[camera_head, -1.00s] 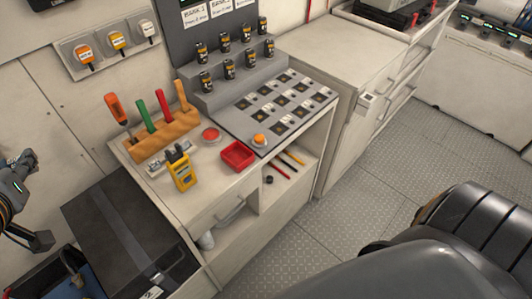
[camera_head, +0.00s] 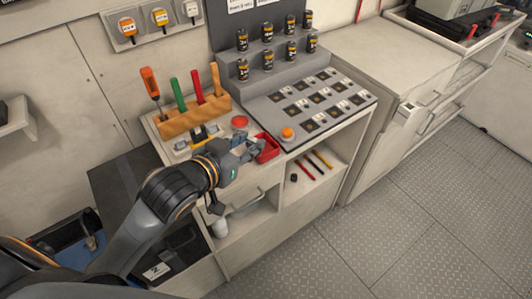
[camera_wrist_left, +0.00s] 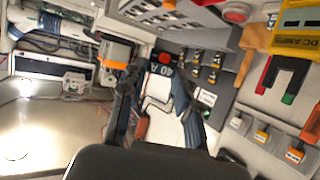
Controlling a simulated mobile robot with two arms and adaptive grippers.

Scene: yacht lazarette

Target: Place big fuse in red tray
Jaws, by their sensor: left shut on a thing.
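The red tray (camera_head: 269,152) sits on the workbench top, near its front edge. My left gripper (camera_head: 252,150) reaches to the tray's left side and partly covers it in the head view. The fuse is hidden behind the gripper in the head view. Whether the gripper touches the tray, I cannot tell. My right gripper is out of view.
Several black fuses (camera_head: 268,61) stand on a grey stepped rack behind. A red button (camera_head: 239,122) and a wooden tool holder (camera_head: 194,115) stand left. The floor in front is clear.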

